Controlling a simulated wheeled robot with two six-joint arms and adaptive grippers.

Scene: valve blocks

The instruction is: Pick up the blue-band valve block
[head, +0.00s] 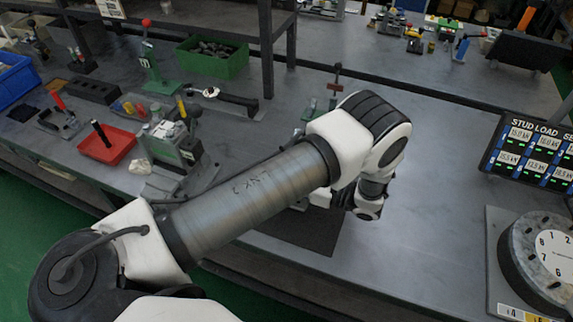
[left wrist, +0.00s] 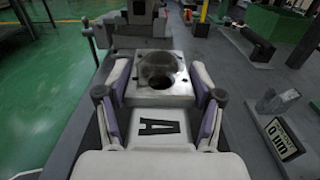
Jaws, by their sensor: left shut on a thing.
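A pale metal valve block (left wrist: 165,72) with a round dark bore in its top sits between the fingers of my left gripper (left wrist: 158,88) in the left wrist view. The fingers press on its left and right sides. I cannot see a blue band on it from here. In the head view my left arm reaches across the middle of the bench, and its links hide the gripper and the block. My right gripper is in neither view.
The grey bench holds a red tray (head: 95,150), a green crate (head: 212,62) and a blue bin (head: 17,85) at left. A "STUD LOAD" display (head: 530,150) and a numbered dial (head: 545,255) stand at right. The bench between arm and display is clear.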

